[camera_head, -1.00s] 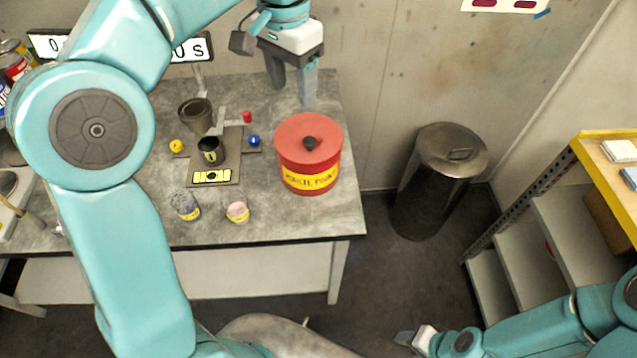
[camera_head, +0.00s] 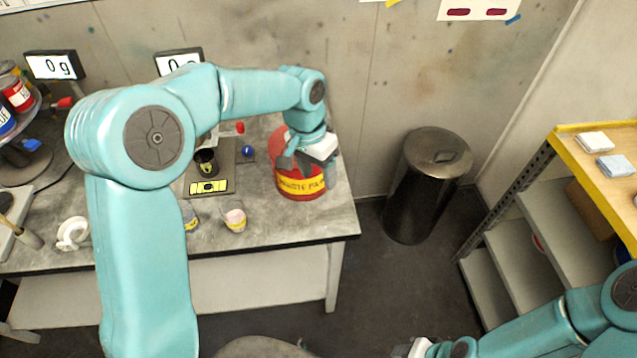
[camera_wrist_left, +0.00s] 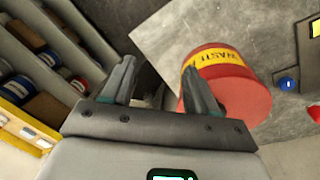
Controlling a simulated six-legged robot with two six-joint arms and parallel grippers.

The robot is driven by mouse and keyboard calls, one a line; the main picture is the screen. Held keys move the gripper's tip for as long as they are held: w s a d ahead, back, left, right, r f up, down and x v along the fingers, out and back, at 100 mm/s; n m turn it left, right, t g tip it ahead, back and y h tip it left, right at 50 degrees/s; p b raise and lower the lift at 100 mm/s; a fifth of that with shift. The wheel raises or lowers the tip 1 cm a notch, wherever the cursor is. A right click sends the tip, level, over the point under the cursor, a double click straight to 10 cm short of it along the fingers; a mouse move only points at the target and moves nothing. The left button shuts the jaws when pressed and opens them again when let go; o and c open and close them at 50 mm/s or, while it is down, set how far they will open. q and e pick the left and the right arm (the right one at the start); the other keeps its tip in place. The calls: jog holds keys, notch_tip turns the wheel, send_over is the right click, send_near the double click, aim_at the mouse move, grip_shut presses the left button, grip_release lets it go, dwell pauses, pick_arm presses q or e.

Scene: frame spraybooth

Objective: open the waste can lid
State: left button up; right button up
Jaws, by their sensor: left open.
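The red waste can (camera_head: 297,192), with a yellow "WASTE PAINT" label, stands upright at the right end of the grey table. Its red lid (camera_head: 280,147) is mostly hidden by my left gripper, and the dark knob is out of sight there. My left gripper (camera_head: 309,166) is over the can's top in the head view, open with nothing between its fingers. In the left wrist view the can (camera_wrist_left: 245,92) is beside and beyond the right-hand finger of my left gripper (camera_wrist_left: 158,72); contact cannot be told. My right gripper (camera_head: 408,349) is cut off at the bottom edge.
A tall dark metal bin (camera_head: 428,190) stands on the floor right of the table (camera_head: 270,222). A yellow-edged shelf unit (camera_head: 560,130) is at the right. A small pink-filled cup (camera_head: 235,220) and a scale with a dark cup (camera_head: 206,162) are left of the can.

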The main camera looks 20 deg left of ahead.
pick_arm(q)
jog(key=f, duration=0.2)
jog(key=shift+s+d+f, duration=0.25)
jog(key=shift+d+f, duration=0.05)
jog(key=shift+d, duration=0.05)
jog(key=shift+s, duration=0.1)
jog(key=shift+d, duration=0.15)
